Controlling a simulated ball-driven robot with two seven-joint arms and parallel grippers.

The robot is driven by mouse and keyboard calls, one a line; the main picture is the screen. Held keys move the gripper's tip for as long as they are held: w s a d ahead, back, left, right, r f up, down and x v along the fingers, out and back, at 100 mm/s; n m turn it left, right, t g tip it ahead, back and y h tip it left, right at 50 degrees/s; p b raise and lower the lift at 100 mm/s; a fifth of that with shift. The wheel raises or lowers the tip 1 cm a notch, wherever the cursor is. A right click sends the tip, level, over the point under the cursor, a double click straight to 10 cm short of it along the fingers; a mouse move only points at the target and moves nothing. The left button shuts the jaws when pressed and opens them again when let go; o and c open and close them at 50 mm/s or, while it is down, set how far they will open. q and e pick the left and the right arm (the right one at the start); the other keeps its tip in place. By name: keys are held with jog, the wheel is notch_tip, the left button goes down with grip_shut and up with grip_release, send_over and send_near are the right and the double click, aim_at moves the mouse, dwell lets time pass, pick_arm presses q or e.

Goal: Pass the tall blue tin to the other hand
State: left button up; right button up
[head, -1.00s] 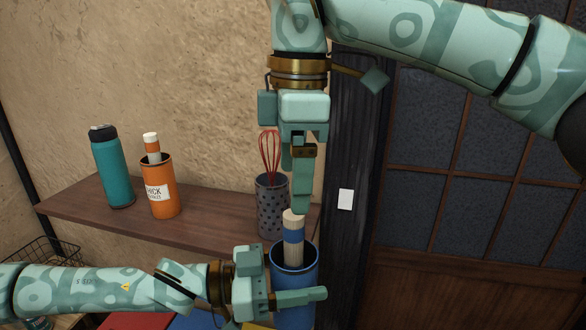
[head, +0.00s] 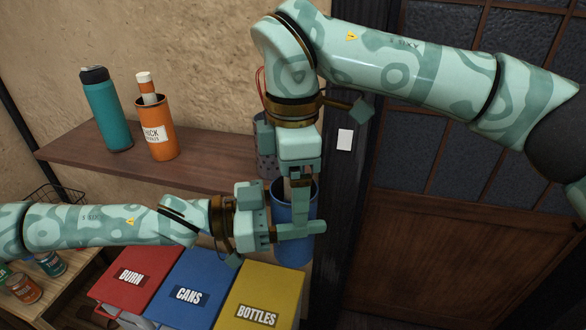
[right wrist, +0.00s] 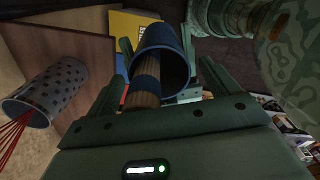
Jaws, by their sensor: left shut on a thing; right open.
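The tall blue tin (head: 292,252) stands upright in my left gripper (head: 298,232), which is shut on it from the left. In the right wrist view its open mouth (right wrist: 172,38) faces the camera, with a wooden stick with a blue band (right wrist: 146,88) standing in it. My right gripper (head: 301,208) points down from above and is open, its fingers reaching to the tin's rim. In the right wrist view the tin's mouth lies between the two fingers (right wrist: 165,75). Whether either finger touches the tin I cannot tell.
A wooden shelf (head: 75,155) holds a teal bottle (head: 108,112), an orange tin (head: 157,128) and a dotted holder (right wrist: 50,88) with a red whisk (right wrist: 14,135). Below stand red (head: 145,262), blue (head: 205,268) and yellow (head: 275,290) bins. A dark post and door stand right.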

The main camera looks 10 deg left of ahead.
jog(key=c, duration=1.1)
pick_arm(q)
jog(key=o, duration=1.1)
jog(key=shift+c, duration=0.2)
